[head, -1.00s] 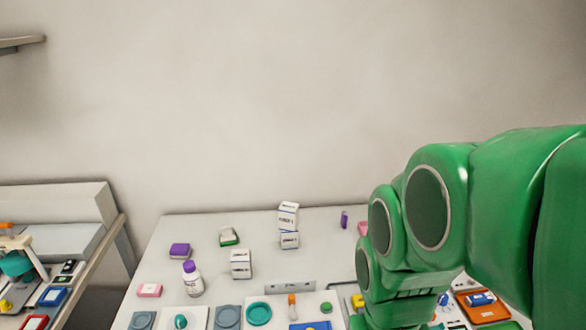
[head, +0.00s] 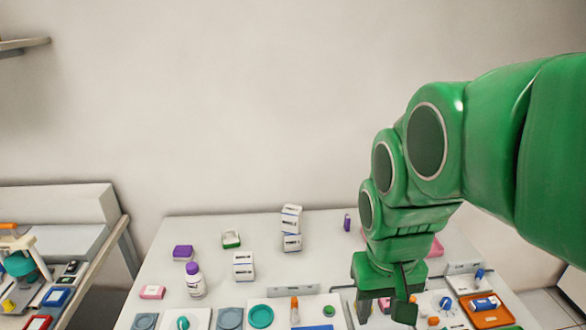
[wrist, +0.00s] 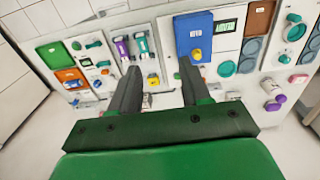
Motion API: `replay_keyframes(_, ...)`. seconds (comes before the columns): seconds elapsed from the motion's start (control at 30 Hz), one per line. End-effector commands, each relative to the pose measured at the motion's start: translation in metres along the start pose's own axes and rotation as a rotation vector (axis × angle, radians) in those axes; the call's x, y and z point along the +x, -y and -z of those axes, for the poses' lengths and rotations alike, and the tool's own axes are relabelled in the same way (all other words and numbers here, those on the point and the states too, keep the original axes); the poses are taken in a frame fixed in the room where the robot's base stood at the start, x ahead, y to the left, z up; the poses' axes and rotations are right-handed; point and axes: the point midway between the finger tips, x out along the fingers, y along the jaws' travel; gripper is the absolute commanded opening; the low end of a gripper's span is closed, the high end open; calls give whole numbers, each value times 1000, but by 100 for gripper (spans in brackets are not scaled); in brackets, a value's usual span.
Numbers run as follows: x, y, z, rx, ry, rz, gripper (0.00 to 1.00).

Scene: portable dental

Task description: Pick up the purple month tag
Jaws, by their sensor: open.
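My gripper (head: 388,306) hangs over the right part of the white table, fingers pointing down. In the wrist view its two fingers (wrist: 158,72) are apart with nothing held between them. A small upright purple piece (head: 347,222) stands near the table's back edge, left of my arm. A purple block (head: 183,252) lies at the back left. The wrist view shows a purple strip (wrist: 122,50) in a white holder beyond the left finger, beside a green one (wrist: 142,45). I cannot tell which purple thing is the month tag; no lettering is readable on them.
White boxes are stacked (head: 291,220) at the back, with another stack (head: 243,266) nearer. A purple-capped bottle (head: 194,281) stands at left. An orange tray (head: 487,310) is at right. A blue box (wrist: 196,38) lies beyond the right finger. The back middle of the table is fairly clear.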

Motion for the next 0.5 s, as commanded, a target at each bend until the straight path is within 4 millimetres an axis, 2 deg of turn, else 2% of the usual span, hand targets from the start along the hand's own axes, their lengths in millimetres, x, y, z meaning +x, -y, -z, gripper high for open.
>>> replay_keyframes(0.17,3,-11,58,6,-103,-14,47)
replay_keyframes(0.5,4,-38,200,13,-380,-32,47)
